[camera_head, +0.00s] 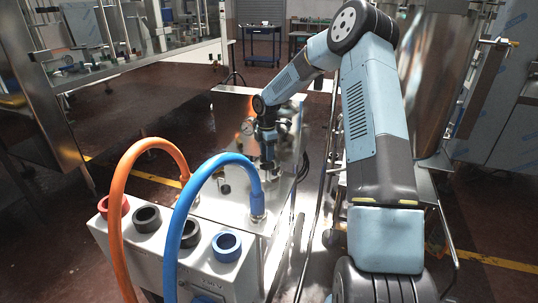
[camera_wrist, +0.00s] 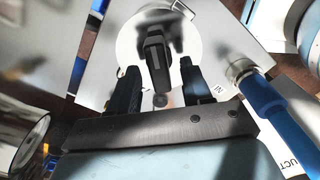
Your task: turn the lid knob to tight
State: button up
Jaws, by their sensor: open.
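In the wrist view a dark, elongated lid knob (camera_wrist: 155,62) stands on a round pale lid (camera_wrist: 128,48). My gripper (camera_wrist: 159,72) is open, with one dark finger on each side of the knob's near end. A gap shows between each finger and the knob, and nothing is clamped. In the head view my gripper (camera_head: 268,162) points down over the metal worktop (camera_head: 225,207). The knob and lid are too small and too covered by my wrist to make out there.
The blue hose's end (camera_wrist: 262,95) is close right of my gripper in the wrist view.

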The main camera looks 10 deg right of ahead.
jog(key=shift+f, duration=0.6)
jog(key=shift+c, duration=0.4)
